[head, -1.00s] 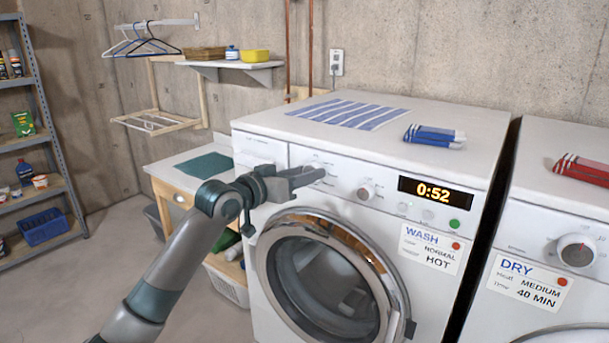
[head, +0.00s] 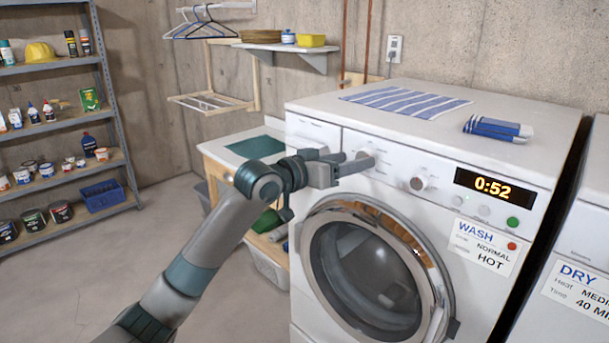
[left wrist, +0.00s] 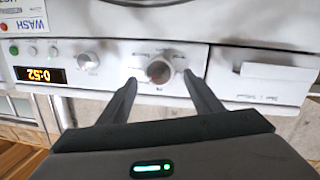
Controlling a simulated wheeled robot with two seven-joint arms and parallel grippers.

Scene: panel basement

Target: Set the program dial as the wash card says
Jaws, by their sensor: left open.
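My left gripper (head: 362,164) is at the washer's control panel, open. In the head view the gripper mostly covers the dial. The wash card (head: 484,247) on the washer front reads WASH, NORMAL, HOT, with a red dot. It shows partly, upside down, in the left wrist view (left wrist: 22,22). My right gripper is not in view.
A smaller knob (head: 418,183), a display (head: 494,188) reading 0:52 and a green button (head: 513,222) lie right of the dial. The round washer door (head: 432,265) is below. A dryer card (head: 580,288) shows at right. A striped cloth (head: 405,101) lies on the washer.

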